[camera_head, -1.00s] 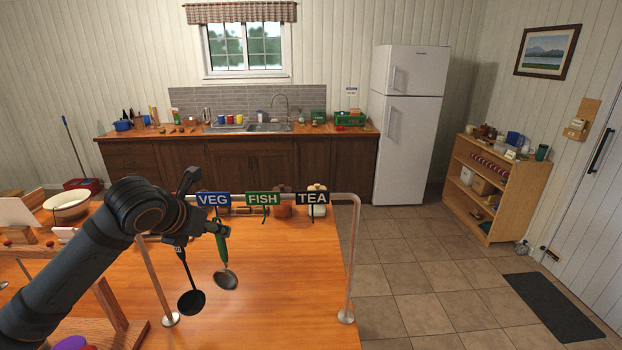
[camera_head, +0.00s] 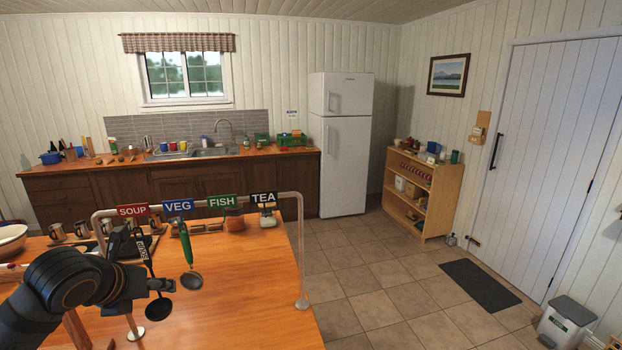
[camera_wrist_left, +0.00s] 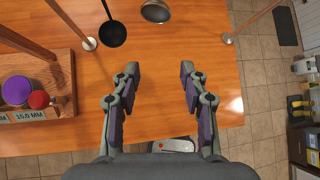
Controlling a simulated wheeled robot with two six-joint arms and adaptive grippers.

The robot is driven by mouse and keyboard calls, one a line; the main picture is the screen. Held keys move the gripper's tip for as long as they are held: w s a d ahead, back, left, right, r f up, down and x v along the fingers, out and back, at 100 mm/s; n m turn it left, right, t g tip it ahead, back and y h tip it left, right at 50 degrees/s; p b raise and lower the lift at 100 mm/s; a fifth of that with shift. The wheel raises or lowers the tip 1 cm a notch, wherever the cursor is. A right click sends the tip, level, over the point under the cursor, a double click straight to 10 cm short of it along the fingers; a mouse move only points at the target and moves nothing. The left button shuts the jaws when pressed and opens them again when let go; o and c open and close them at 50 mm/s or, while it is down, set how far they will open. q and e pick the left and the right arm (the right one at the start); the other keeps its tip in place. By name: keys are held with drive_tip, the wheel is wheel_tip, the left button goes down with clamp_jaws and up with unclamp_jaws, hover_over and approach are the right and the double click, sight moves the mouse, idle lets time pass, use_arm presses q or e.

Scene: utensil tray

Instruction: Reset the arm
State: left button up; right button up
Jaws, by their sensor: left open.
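My left gripper (camera_head: 141,264) is open and empty, in front of the rail on the wooden table. In the left wrist view its two fingers (camera_wrist_left: 158,74) are well apart over bare wood. A black ladle (camera_head: 158,308) hangs below the SOUP sign (camera_head: 132,211), its handle partly behind my gripper. A green-handled metal ladle (camera_head: 191,280) hangs below the VEG sign (camera_head: 178,206). Both bowls show ahead of the fingers in the left wrist view, the black one (camera_wrist_left: 113,34) and the metal one (camera_wrist_left: 156,12), apart from them. My right gripper is not in view.
The metal rail (camera_head: 300,240) also carries FISH (camera_head: 222,201) and TEA (camera_head: 263,198) signs. A wooden stand (camera_wrist_left: 58,70) with a purple-topped item (camera_wrist_left: 17,90) is left of my fingers. Several metal mugs (camera_head: 82,229) stand behind the rail.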

use_arm(q)
drive_tip(key=s+d+f+n+g, duration=0.1)
drive_tip(key=s+d+f+n, duration=0.25)
drive_tip(key=f+n, duration=0.5)
drive_tip(key=s+d+f+n+g, duration=0.1)
drive_tip(key=s+d+f+n, duration=0.3)
drive_tip(key=f+n, duration=0.5)
drive_tip(key=s+f+n+g, duration=0.3)
drive_tip(key=s+f+n, duration=0.6)
drive_tip(key=s+n, duration=0.55)
wheel_tip(320, 180, down, 28)
drive_tip(key=s+a+g+y+b, duration=0.1)
drive_tip(key=a+b, duration=0.1)
drive_tip(key=b, duration=0.1)
drive_tip(key=s+a+f+n+g+b, duration=0.1)
drive_tip(key=s+f+b, duration=0.1)
drive_tip(key=s+f, duration=1.7)
drive_tip(key=shift+f, duration=0.15)
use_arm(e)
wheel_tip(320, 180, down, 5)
